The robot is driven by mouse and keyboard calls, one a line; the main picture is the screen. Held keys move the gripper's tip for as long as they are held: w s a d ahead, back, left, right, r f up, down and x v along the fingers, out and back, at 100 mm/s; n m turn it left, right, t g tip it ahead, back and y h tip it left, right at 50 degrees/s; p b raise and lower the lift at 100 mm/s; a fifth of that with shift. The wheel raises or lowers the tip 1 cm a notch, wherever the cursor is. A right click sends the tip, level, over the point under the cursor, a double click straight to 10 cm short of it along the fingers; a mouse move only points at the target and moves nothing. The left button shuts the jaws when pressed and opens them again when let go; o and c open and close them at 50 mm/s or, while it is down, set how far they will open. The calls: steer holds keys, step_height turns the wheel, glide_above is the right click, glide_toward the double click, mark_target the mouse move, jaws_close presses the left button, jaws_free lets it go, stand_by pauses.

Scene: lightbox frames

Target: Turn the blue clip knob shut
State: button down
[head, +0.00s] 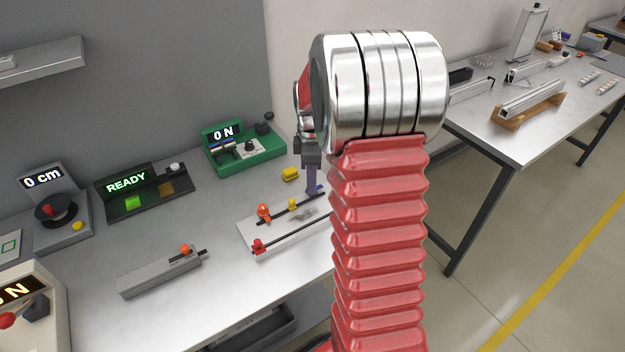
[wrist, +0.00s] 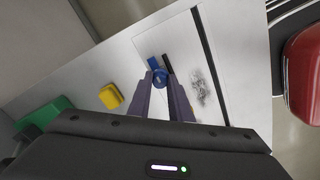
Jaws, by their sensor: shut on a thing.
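The blue clip knob (wrist: 160,78) sits on the white plate (wrist: 215,50), with a blue piece and a dark bar beside it in the wrist view. My gripper (wrist: 161,84) is shut on the knob, one purple finger on each side. In the head view my gripper (head: 312,188) points down at the far right end of the white plate (head: 262,238).
A green box (head: 245,150) reads "0 N". A grey rail (head: 162,272) lies at the front left.

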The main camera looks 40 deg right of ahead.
steer(key=shift+m, duration=0.5)
steer(key=m, duration=0.3)
steer(key=shift+m, duration=0.3)
steer(key=m, duration=0.4)
steer(key=shift+m, duration=0.3)
steer(key=m, duration=0.4)
steer(key=shift+w+r, duration=0.1)
steer(key=m, duration=0.4)
steer(key=shift+m, duration=0.4)
steer(key=c, duration=1.6)
jaws_free()
